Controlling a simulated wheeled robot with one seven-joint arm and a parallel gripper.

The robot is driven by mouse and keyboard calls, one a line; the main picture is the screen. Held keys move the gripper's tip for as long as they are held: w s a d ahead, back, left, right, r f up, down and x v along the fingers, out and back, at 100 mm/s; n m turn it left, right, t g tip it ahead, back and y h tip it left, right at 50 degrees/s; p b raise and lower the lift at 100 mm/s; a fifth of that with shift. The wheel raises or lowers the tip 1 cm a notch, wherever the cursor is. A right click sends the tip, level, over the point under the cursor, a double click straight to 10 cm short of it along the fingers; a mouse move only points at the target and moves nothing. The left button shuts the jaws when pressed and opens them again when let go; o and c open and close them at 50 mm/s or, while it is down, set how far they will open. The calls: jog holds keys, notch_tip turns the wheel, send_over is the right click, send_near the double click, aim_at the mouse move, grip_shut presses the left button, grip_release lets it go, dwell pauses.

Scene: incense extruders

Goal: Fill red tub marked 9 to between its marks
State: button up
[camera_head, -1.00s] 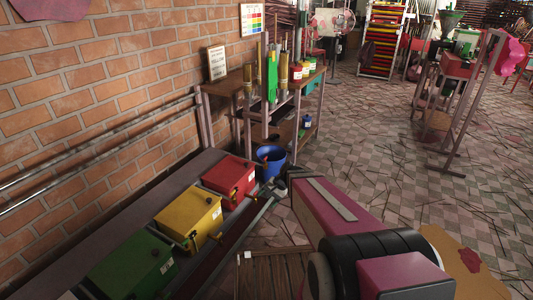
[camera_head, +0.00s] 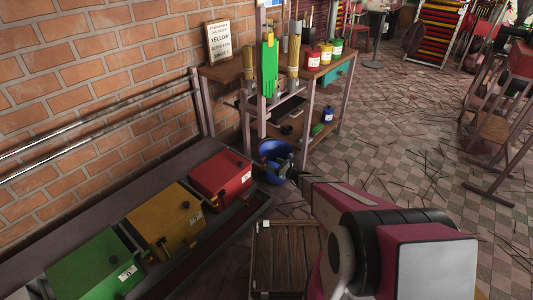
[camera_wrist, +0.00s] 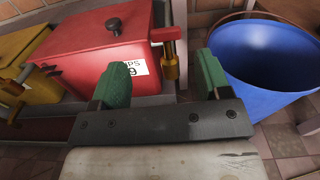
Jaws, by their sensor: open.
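A red lidded box (camera_head: 221,178) is at the far end of a row on the low ledge by the brick wall. In the wrist view the red box (camera_wrist: 100,50) has a white label ending in "PS" over a 9, and a brass fitting on its right side. No level marks show on it. My gripper (camera_wrist: 162,78) is open, its two green fingers wide apart with nothing between them. It is in front of the red box's right end, beside a blue bucket (camera_wrist: 265,60). In the head view my gripper (camera_head: 284,168) is small, near the blue bucket (camera_head: 270,150).
Yellow (camera_head: 164,222) and green (camera_head: 100,265) boxes stand in the same row. A wooden bench (camera_head: 300,92) behind holds red (camera_head: 313,61), yellow (camera_head: 326,54) and green (camera_head: 336,47) pots. A slatted crate (camera_head: 285,250) is on the floor.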

aim_at(264, 158)
jog(key=x, duration=1.1)
jog(key=shift+w+d, duration=0.25)
jog(key=shift+w, duration=0.05)
jog(key=shift+f, duration=0.1)
jog(key=c, duration=0.9)
